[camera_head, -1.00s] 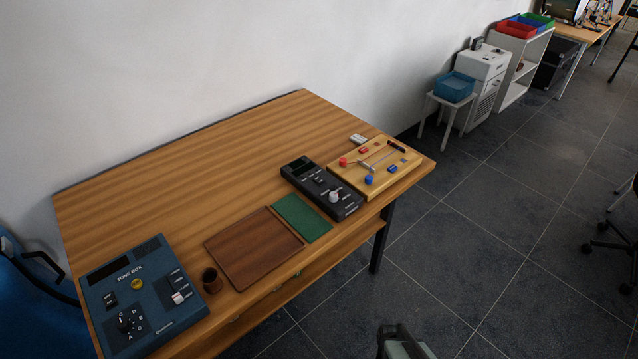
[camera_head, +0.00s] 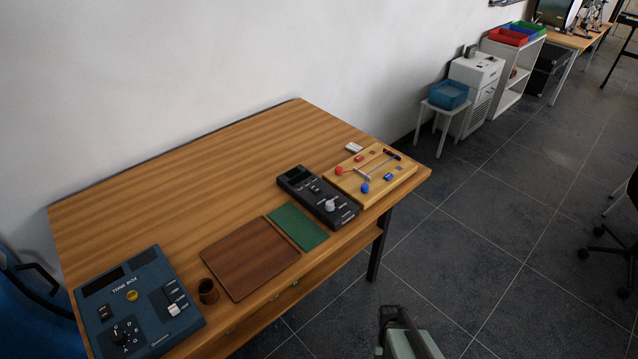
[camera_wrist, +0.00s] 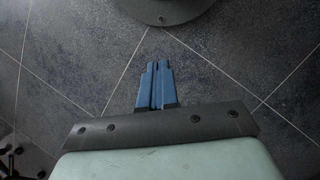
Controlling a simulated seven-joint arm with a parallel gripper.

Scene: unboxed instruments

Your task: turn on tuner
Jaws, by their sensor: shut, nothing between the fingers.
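A black box with a dark display, small switches and a pale knob (camera_head: 330,204) lies on the wooden table; it looks like the tuner (camera_head: 318,196), but its lettering is too small to read. A blue tone box (camera_head: 138,305) with a yellow button, a dark knob and a white switch stands at the table's near left end. In the wrist view my gripper (camera_wrist: 157,82) has its blue fingers shut together and empty, above the dark tiled floor. In the head view, a pale green part of my arm shows at the bottom, off the table and well apart from the black box.
A wooden board with red and blue knobs (camera_head: 372,176) lies right beside the black box. A green mat (camera_head: 297,227), brown tray (camera_head: 250,258) and small brown cup (camera_head: 208,291) sit between the two boxes. The table's back half (camera_head: 200,185) is mostly bare.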

